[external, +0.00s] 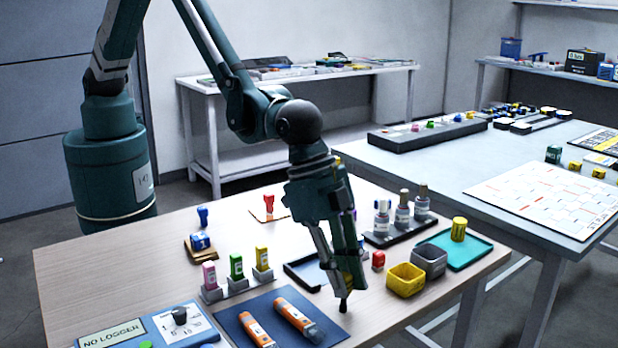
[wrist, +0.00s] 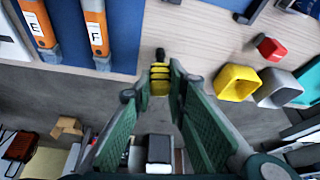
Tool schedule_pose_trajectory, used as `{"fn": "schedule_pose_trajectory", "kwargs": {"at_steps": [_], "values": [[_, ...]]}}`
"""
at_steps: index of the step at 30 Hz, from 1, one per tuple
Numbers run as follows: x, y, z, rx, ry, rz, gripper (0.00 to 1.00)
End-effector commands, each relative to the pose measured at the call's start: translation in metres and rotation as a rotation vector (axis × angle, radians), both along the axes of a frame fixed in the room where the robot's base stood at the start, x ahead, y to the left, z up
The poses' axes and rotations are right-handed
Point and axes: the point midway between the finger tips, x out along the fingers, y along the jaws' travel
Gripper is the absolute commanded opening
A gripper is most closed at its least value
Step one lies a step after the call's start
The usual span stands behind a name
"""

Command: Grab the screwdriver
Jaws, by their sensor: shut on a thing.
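My gripper (external: 346,272) points down over the front edge of the wooden table. It is shut on a small yellow and black ribbed tool (wrist: 160,77), whose dark tip (external: 343,304) points down below the fingers. The tool looks like it could be the screwdriver, but most of it is hidden and I cannot tell for sure. In the wrist view my gripper (wrist: 160,92) has its green fingers on either side of the yellow part. Two orange tools with grey ends, labelled E (wrist: 38,27) and F (wrist: 97,32), lie apart from my gripper on a blue mat (external: 250,307).
A yellow bin (external: 405,282) and a grey bin (external: 429,262) stand right of my gripper. A red-topped block (external: 378,261), a dark tray of bottles (external: 383,240) and a teal tray (external: 480,250) are nearby.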

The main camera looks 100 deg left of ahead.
Motion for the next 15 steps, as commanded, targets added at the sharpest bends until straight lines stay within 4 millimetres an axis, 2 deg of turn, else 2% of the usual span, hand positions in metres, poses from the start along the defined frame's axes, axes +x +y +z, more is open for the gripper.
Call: {"fn": "schedule_pose_trajectory", "kwargs": {"at_steps": [8, 15], "values": [[0.000, 0.000, 0.017, 0.000, 0.000, 0.000, 0.03], [0.000, 0.000, 0.051, 0.000, 0.000, 0.000, 0.03]]}}
